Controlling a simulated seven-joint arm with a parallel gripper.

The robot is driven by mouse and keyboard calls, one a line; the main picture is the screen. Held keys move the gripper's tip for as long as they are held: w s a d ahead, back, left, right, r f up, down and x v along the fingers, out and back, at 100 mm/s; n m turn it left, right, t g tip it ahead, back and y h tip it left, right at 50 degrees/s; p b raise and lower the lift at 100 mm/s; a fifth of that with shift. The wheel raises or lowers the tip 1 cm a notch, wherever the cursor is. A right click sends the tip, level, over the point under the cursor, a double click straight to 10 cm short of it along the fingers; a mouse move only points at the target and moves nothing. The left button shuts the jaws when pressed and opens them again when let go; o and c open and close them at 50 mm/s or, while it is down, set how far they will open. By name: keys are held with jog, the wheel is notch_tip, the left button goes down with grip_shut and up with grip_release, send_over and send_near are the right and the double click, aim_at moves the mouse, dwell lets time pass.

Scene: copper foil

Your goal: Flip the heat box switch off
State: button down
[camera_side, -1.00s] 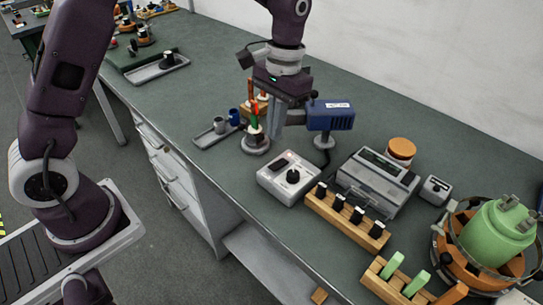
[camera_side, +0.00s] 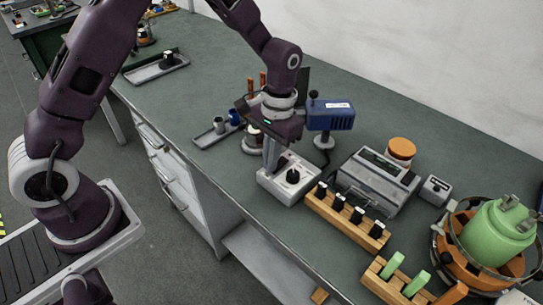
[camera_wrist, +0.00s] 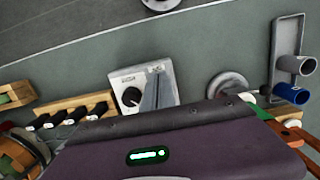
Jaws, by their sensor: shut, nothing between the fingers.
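The heat box (camera_side: 290,189) is a small white box with a black knob on top, standing on the green bench. It also shows in the wrist view (camera_wrist: 121,77), with its black knob (camera_wrist: 131,96) left of my fingers. My gripper (camera_side: 268,169) points down with its fingers shut and empty, at the left rear part of the box top. In the wrist view my gripper (camera_wrist: 158,104) covers the part of the box right of the knob. The switch is hidden behind the fingers, and I cannot tell its position or whether the fingertips touch it.
A blue device (camera_side: 330,117) on a stand is close behind my gripper. A wooden rack with black-topped pieces (camera_side: 345,222) and a grey case (camera_side: 378,183) stand right of the box. A grey tray with cups (camera_side: 211,136) lies to the left. The bench's front edge is near the box.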

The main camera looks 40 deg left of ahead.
jog(key=shift+w, duration=0.1)
jog(key=shift+w+r, duration=0.4)
jog(key=shift+w, duration=0.25)
notch_tip(320, 180, up, 14)
jog(key=s, duration=0.2)
dwell(0.4)
jog(key=s+a+r+t, duration=0.2)
jog(key=s+r+t, duration=0.1)
jog(key=s+r, duration=0.5)
jog(key=s+a+t, duration=0.2)
jog(key=s+t, duration=0.2)
jog(key=s, duration=0.9)
jog(key=shift+s+a+f, duration=0.25)
jog(key=shift+s+f, duration=0.05)
jog(key=shift+f, duration=0.1)
